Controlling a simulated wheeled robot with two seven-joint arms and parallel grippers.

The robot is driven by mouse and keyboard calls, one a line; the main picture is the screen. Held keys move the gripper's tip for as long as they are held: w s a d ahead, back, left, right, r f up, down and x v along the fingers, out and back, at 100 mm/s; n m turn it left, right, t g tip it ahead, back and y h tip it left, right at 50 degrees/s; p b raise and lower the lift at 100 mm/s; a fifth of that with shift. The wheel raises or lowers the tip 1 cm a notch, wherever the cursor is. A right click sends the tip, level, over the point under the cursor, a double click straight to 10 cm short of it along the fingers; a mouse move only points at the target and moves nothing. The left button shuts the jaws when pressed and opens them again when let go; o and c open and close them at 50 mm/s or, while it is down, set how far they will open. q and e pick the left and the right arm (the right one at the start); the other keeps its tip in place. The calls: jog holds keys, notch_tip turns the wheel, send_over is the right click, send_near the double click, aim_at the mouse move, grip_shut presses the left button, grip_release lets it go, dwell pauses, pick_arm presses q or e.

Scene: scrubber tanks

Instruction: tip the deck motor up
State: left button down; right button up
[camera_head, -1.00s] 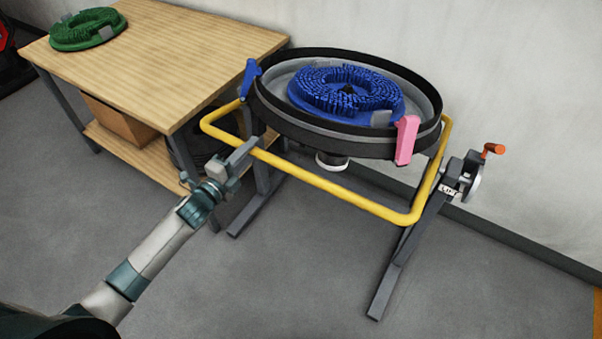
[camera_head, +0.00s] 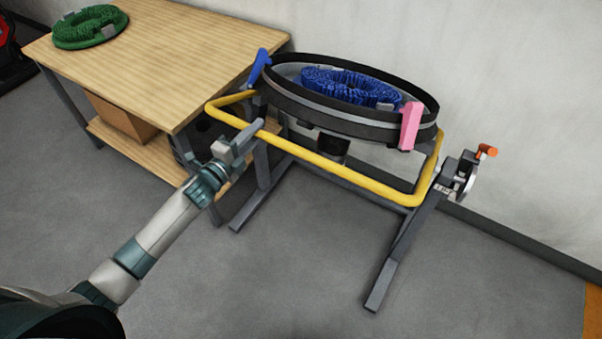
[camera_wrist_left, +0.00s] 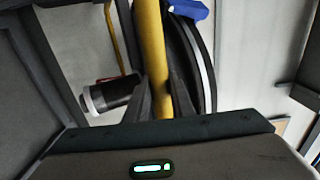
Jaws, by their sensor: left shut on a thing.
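The scrubber deck (camera_head: 350,110) is a round black and grey housing with a blue brush (camera_head: 345,86) inside, held tilted in a grey stand. A dark motor (camera_head: 333,147) hangs under it; a dark cylinder with a pale ring, seemingly the motor, shows in the left wrist view (camera_wrist_left: 115,94). A yellow bar (camera_head: 320,160) loops around the deck's front. My left gripper (camera_head: 247,138) is shut on the yellow bar near its left corner; in the wrist view the bar (camera_wrist_left: 152,60) runs between the fingers. My right gripper is not in view.
A wooden table (camera_head: 165,60) with a green brush (camera_head: 90,27) stands at the left, a cardboard box (camera_head: 120,115) on its lower shelf. A blue latch (camera_head: 259,68) and pink latch (camera_head: 410,126) sit on the rim. An orange-handled crank (camera_head: 485,151) is at the right. Front floor is clear.

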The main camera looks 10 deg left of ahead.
aim_at(276, 86)
pick_arm(q)
jog(key=shift+w+d+r, duration=0.1)
jog(key=shift+w+r, duration=0.2)
jog(key=shift+r, duration=0.35)
jog(key=w+r+p, duration=0.2)
jog(key=r, duration=0.1)
jog(key=w+d+r+p, duration=0.1)
jog(key=r, duration=0.1)
jog(key=shift+w+p, duration=0.15)
jog(key=shift+p, duration=0.2)
jog(key=shift+w+d+r, duration=0.25)
jog(key=shift+w+r, duration=0.1)
jog(key=shift+w, duration=0.15)
jog(key=shift+w+d+r+p, duration=0.1)
jog(key=shift+w+r+p, duration=0.2)
jog(key=shift+r+p, duration=0.2)
jog(key=w+r, duration=0.1)
jog(key=w+d+r+p, duration=0.1)
jog(key=w+r, duration=0.1)
jog(key=w, duration=0.1)
jog(key=shift+d+r+p, duration=0.2)
jog(key=shift+d+p, duration=0.05)
jog(key=shift+p, duration=0.05)
jog(key=shift+w+d+r, duration=0.1)
jog(key=shift+w+d, duration=0.05)
jog(key=shift+w, duration=0.15)
